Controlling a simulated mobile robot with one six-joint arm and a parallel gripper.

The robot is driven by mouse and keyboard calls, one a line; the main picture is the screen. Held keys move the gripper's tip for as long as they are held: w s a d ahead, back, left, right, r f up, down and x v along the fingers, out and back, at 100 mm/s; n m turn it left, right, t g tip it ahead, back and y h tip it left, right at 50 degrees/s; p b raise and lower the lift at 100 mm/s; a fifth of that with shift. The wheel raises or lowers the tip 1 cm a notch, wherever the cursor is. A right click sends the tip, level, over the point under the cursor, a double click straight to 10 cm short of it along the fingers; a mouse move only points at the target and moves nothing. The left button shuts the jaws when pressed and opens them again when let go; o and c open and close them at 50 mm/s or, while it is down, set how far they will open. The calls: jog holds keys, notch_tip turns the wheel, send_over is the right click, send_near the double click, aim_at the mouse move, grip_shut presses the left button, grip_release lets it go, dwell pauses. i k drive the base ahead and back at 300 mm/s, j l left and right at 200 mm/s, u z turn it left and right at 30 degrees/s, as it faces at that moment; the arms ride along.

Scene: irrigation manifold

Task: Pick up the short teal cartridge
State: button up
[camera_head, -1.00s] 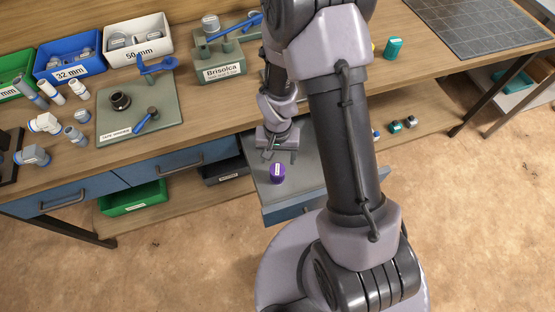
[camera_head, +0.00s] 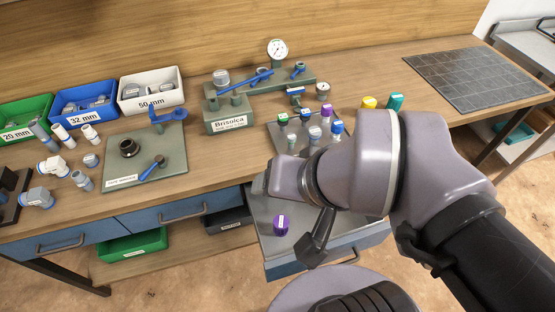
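A teal cartridge (camera_head: 396,101) stands on the bench at the right, just behind my arm, which hides its lower part. I cannot tell from this view whether it is the short one. My arm bends across the right half of the view, and its wrist is over the open drawer. A dark part at the wrist's lower end (camera_head: 316,240) hangs over the drawer and may belong to my gripper. The fingertips cannot be made out, nor whether they hold anything.
A purple cartridge (camera_head: 281,225) stands in the open drawer (camera_head: 345,245). A yellow cartridge (camera_head: 369,102) is left of the teal one. A rack (camera_head: 275,130) holds several capped cartridges. The Brisolca fixture (camera_head: 229,122) stands left of it. A dark grid mat (camera_head: 475,80) lies clear at right.

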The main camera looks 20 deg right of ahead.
aim_at(397, 99)
jog(key=z, duration=1.35)
jog(key=i+l+u, duration=0.25)
jog(key=i+l, duration=0.2)
jog(key=l, duration=0.2)
jog(key=i+l+u, duration=0.3)
jog(key=i+l, duration=0.15)
jog(key=l, duration=0.3)
jog(key=i+l+u, duration=0.1)
jog(key=l, duration=0.3)
jog(key=i+u, duration=0.15)
jog(key=i, duration=0.45)
